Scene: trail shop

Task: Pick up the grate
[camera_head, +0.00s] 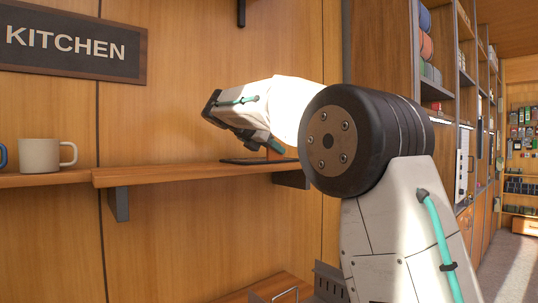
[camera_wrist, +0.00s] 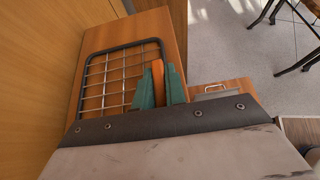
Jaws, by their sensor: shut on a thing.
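The grate (camera_wrist: 122,82), a silver wire grid in a dark rounded frame, lies over the wooden shelf (camera_wrist: 158,26) in the wrist view. In the head view its dark edge (camera_head: 238,161) shows thin and flat at the shelf top; I cannot tell if there is a small gap under it. My gripper (camera_wrist: 158,72) has its teal fingers closed on an upright orange piece (camera_wrist: 158,84), which looks like the grate's handle. Where the orange piece joins the frame is hidden by the fingers. In the head view my gripper (camera_head: 270,148) points down at the shelf.
A beige mug (camera_head: 40,155) stands on the shelf at the left, with a blue mug (camera_head: 2,155) at the picture's edge. A KITCHEN sign (camera_head: 70,42) hangs on the wall behind. The shelf between mug and grate is clear. Tall stocked shelving (camera_head: 440,90) stands at the right.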

